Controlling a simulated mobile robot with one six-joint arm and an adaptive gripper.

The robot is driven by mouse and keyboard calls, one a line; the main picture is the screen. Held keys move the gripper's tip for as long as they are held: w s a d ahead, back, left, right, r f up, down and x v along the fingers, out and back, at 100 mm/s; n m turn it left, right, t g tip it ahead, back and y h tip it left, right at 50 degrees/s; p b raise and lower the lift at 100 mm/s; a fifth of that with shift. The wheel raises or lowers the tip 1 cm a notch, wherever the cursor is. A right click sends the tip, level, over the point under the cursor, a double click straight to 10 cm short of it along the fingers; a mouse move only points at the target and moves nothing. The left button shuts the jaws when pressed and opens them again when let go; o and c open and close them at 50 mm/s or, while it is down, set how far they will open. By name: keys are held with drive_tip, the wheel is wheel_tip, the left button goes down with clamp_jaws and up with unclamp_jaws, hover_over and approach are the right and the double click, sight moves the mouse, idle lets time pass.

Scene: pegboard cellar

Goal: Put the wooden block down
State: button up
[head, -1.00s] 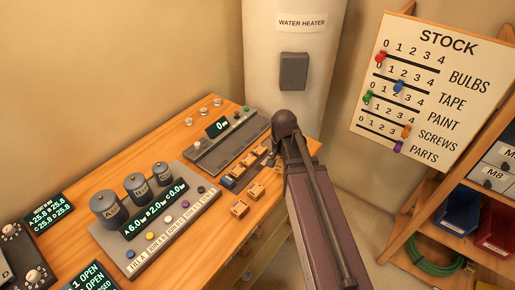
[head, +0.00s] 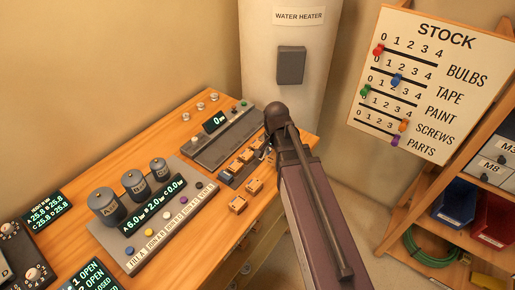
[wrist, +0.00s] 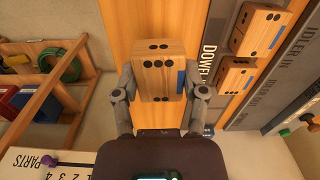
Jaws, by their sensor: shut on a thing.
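The wooden block (wrist: 158,72), pale with black dots and a blue mark on its right side, is between the two fingers of my gripper (wrist: 160,92) in the wrist view. The fingers are shut on its left and right sides. It appears over the bare wooden strip of the bench (wrist: 113,30), left of the grey strip marked DOWEL. I cannot tell if it touches the bench. In the head view my arm mostly hides the gripper, and I cannot pick out the held block for sure.
Other dotted blocks (wrist: 259,30) sit close right of the held one. A panel with grey cylinders (head: 135,185) is to the left. A water heater (head: 287,100) stands behind.

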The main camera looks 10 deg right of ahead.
drive_tip(key=shift+a+r+m, duration=0.1)
drive_tip(key=shift+a+m, duration=0.1)
drive_tip(key=shift+m, duration=0.1)
drive_tip(key=w, duration=0.5)
drive_tip(key=w+f+b, duration=0.1)
drive_tip(key=w, duration=0.3)
drive_tip(key=w+d, duration=0.1)
drive_tip(key=w, duration=0.4)
drive_tip(key=shift+w+d+f, duration=0.1)
drive_tip(key=shift+w+f, duration=0.1)
drive_tip(key=shift+w, duration=0.1)
drive_tip(key=shift+w, duration=0.55)
drive_tip(key=shift+w+f+b, duration=0.2)
drive_tip(key=shift+f+b, duration=0.1)
drive_tip(key=shift+b, duration=0.2)
drive_tip(key=shift+s+f+b, duration=0.1)
drive_tip(key=shift+f+b, duration=1.4)
drive_tip(key=shift+f, duration=0.05)
drive_tip(key=shift+f, duration=0.2)
